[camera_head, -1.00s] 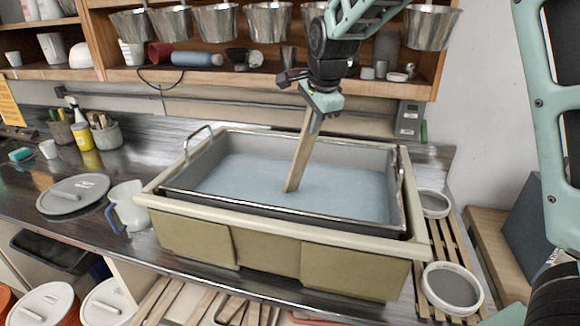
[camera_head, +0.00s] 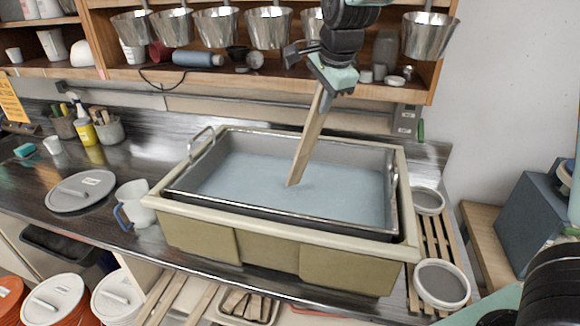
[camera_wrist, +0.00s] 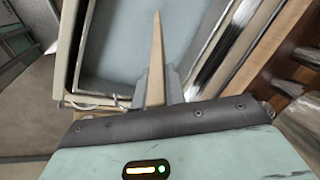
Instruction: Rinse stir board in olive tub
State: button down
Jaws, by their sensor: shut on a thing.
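The stir board (camera_head: 308,143) is a long pale wooden slat, tilted, its lower end in the blue-grey liquid. The olive tub (camera_head: 208,243) stands on the counter with a pale rim. A dark-edged metal pan (camera_head: 280,207) sits inside it and holds the liquid (camera_head: 240,178). My gripper (camera_head: 325,84) is above the back of the tub, shut on the upper end of the board. In the wrist view, the board (camera_wrist: 156,60) runs out between my gripper's fingers (camera_wrist: 158,88) over the pan. The board's submerged tip is hidden.
Metal buckets (camera_head: 269,28) hang along the shelf (camera_head: 270,82) close behind my gripper. A white jug (camera_head: 136,205) and a grey lid (camera_head: 80,190) lie left of the tub. Round sieves (camera_head: 441,284) rest on a slatted rack at right. A blue-grey box (camera_head: 540,222) stands farther right.

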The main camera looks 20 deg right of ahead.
jog(key=p+v, duration=0.1)
jog(key=v, duration=0.2)
jog(key=shift+d+r+p, duration=0.1)
jog(key=shift+r+p, duration=0.25)
jog(key=shift+p, duration=0.05)
jog(key=v, duration=0.2)
jog(key=shift+s+d+r, duration=0.1)
jog(key=shift+s+r, duration=0.1)
jog(key=shift+r, duration=0.05)
dwell(0.4)
jog(key=shift+r, duration=2.5)
jog(key=shift+s, duration=0.1)
